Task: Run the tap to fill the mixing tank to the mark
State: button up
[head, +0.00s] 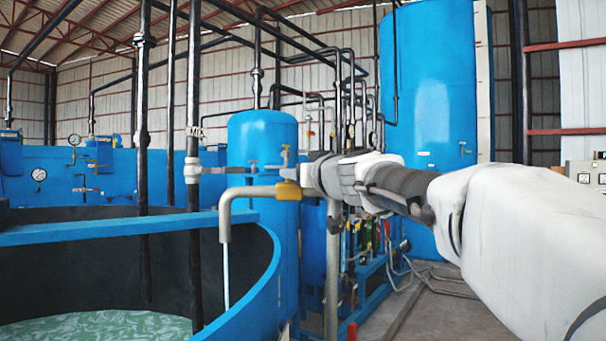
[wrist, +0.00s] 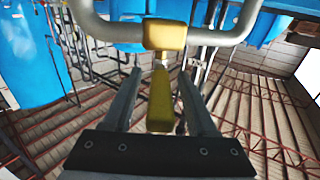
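The tap's grey spout (head: 240,198) hangs over the near blue open tank (head: 265,285). A thin pale stream of water (head: 227,275) falls from the spout into the tank. Rippled greenish liquid (head: 100,326) lies low in the tank; I cannot make out a fill mark. The tap's yellow valve body (head: 288,190) also shows in the wrist view (wrist: 164,35), with its yellow handle (wrist: 160,105) below it. My gripper (wrist: 159,78) has its fingers apart on either side of the handle, with gaps visible. In the head view my gripper (head: 308,178) is beside the valve.
A blue cylinder (head: 262,140) and pipework stand behind the tap. A tall blue tank (head: 432,90) stands behind my arm. Grey floor (head: 445,310) is open at lower right.

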jog(key=b+v, duration=0.4)
jog(key=v, duration=1.3)
jog(key=shift+s, duration=0.2)
dwell(6.1)
